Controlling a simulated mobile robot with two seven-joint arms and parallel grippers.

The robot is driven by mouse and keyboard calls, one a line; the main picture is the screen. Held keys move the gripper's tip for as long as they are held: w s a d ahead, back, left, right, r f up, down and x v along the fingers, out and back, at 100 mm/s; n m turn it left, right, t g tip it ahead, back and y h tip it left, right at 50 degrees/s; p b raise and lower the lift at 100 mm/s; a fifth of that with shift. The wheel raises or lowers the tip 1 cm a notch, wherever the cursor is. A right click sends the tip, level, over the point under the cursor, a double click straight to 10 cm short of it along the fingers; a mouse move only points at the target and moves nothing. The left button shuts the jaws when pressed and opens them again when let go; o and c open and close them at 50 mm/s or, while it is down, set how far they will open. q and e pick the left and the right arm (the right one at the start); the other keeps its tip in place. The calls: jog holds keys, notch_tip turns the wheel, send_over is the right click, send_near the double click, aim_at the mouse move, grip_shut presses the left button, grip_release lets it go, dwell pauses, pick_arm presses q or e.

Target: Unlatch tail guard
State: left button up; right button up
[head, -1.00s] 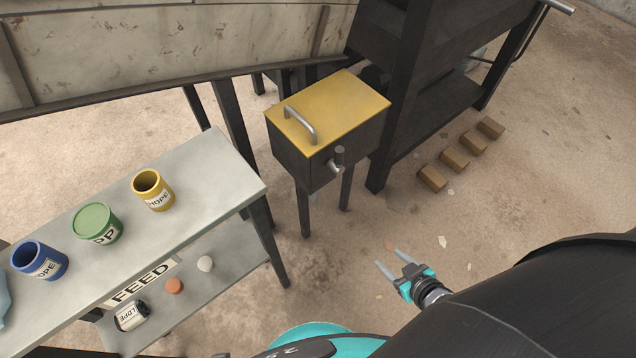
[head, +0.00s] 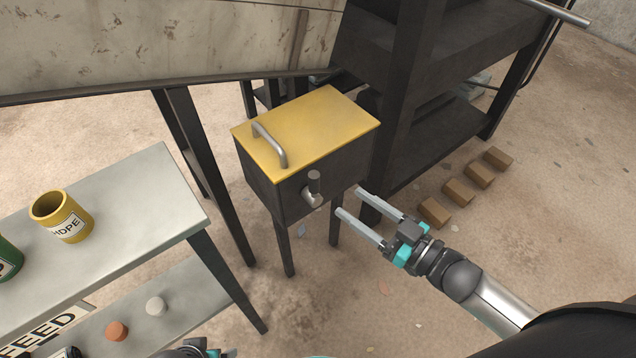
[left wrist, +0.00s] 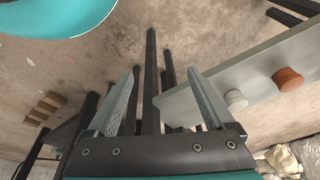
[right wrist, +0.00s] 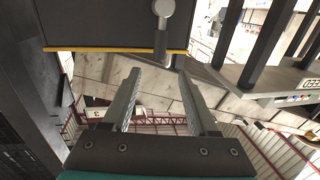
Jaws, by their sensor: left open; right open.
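The tail guard is likely the yellow lid (head: 308,125) with a grey bar handle (head: 268,146), on a dark box (head: 287,199) on legs. A grey latch knob (head: 314,187) sticks out of the box's front face. My right gripper (head: 350,200) is open and empty, just right of the latch and apart from it. In the right wrist view the latch (right wrist: 163,12) shows beyond the open fingers (right wrist: 157,95), near the top. My left gripper shows at the bottom edge of the head view (head: 215,350); its fingers are open and empty in the left wrist view (left wrist: 165,95).
A grey table (head: 120,200) stands at the left with a yellow HDPE cup (head: 62,216) on it. Dark machine posts (head: 397,100) rise behind the box at right. Several brown blocks (head: 458,191) lie on the floor. The floor before the box is clear.

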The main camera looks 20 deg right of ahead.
aim_at(318, 180)
jog(key=b+x, duration=0.2)
jog(key=x, duration=0.6)
jog(key=shift+w, duration=0.1)
pick_arm(q)
notch_tip(318, 180, up, 6)
jog(key=w+t, duration=0.1)
jog(key=w, duration=0.1)
jog(key=shift+d+b, duration=0.2)
jog(key=shift+b, duration=0.15)
pick_arm(e)
jog(key=shift+w+a, duration=0.4)
jog(key=shift+w, duration=0.2)
pick_arm(q)
jog(key=shift+r, duration=0.1)
pick_arm(e)
grip_shut()
